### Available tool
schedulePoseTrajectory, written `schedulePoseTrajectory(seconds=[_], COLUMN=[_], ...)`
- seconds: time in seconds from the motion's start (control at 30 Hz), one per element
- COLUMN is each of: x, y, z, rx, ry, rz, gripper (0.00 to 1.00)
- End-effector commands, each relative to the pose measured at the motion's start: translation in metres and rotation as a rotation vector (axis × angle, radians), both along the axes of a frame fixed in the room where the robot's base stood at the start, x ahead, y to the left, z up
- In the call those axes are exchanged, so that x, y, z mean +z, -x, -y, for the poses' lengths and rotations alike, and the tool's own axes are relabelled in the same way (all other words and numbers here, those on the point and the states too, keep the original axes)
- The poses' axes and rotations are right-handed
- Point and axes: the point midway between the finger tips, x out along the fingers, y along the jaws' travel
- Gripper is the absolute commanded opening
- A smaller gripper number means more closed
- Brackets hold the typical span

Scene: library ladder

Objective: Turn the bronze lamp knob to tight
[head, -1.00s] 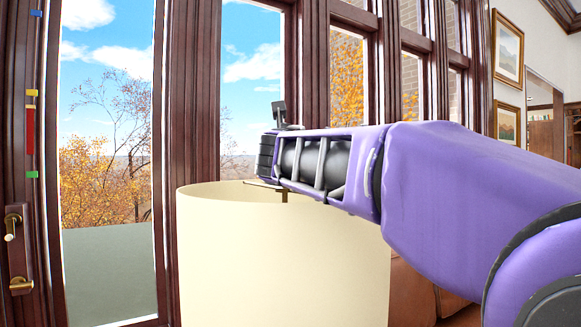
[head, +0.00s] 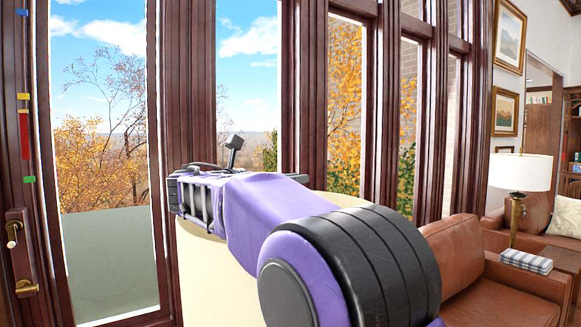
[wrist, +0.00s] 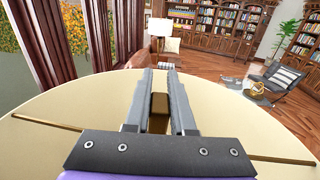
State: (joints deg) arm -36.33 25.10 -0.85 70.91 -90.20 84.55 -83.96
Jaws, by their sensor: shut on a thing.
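The bronze lamp knob (wrist: 158,112) stands between the two fingers of my gripper (wrist: 161,88) in the wrist view. The fingers are shut on it from both sides. The knob sits at the middle of a thin bronze bar (wrist: 255,154) that crosses the open top of the cream lampshade (wrist: 70,100). In the head view the shade (head: 205,280) stands mostly behind my arm, and the knob and fingertips are hidden there. How tight the knob is cannot be told.
Tall dark-framed windows (head: 187,100) stand close behind the shade, with a door handle (head: 14,235) at far left. A brown leather sofa (head: 465,255) and a second, white-shaded lamp (head: 520,172) are on the right. Open wooden floor (wrist: 210,62) shows beyond the shade.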

Motion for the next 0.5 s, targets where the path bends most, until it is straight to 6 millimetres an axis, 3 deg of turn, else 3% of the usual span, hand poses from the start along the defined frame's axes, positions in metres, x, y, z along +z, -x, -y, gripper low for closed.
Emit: schedulePoseTrajectory(seconds=[0.5], x=[0.0002], y=[0.0036], z=[0.0039], rx=[-0.139], ry=[0.001], rz=[0.001], gripper=[0.0])
